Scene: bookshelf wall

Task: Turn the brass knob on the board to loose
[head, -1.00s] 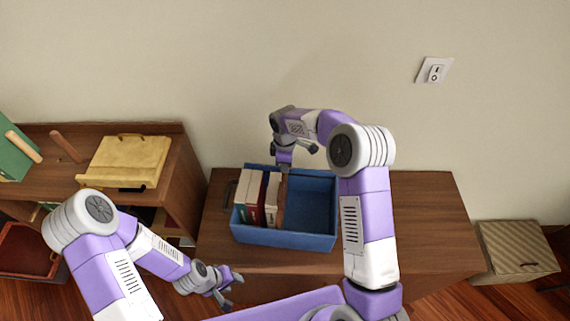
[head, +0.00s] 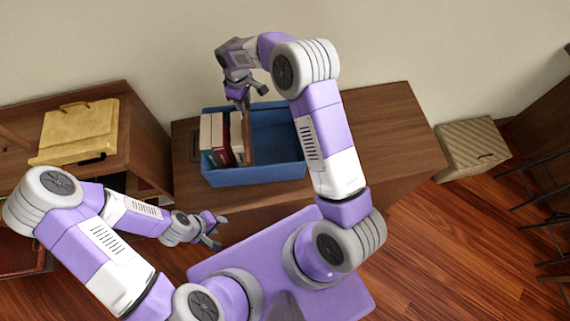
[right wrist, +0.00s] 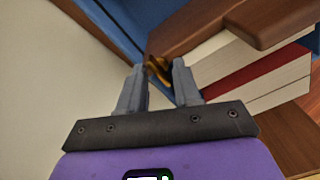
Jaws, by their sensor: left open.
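A blue box (head: 255,178) stands on the wooden cabinet and holds upright books (head: 216,140) at its left. A brown wooden board (head: 249,140) stands beside them; it also shows in the right wrist view (right wrist: 195,32). In the head view the knob is hidden by my right gripper (head: 243,103), which points down at the board's far end. My left gripper (head: 219,232) is open and empty in front of the cabinet.
The cabinet top (head: 375,130) is clear to the right of the box. A yellow case (head: 78,133) lies on the left shelf unit. A beige ribbed box (head: 474,148) is on the floor at right. A dark rack (head: 545,190) stands at the far right.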

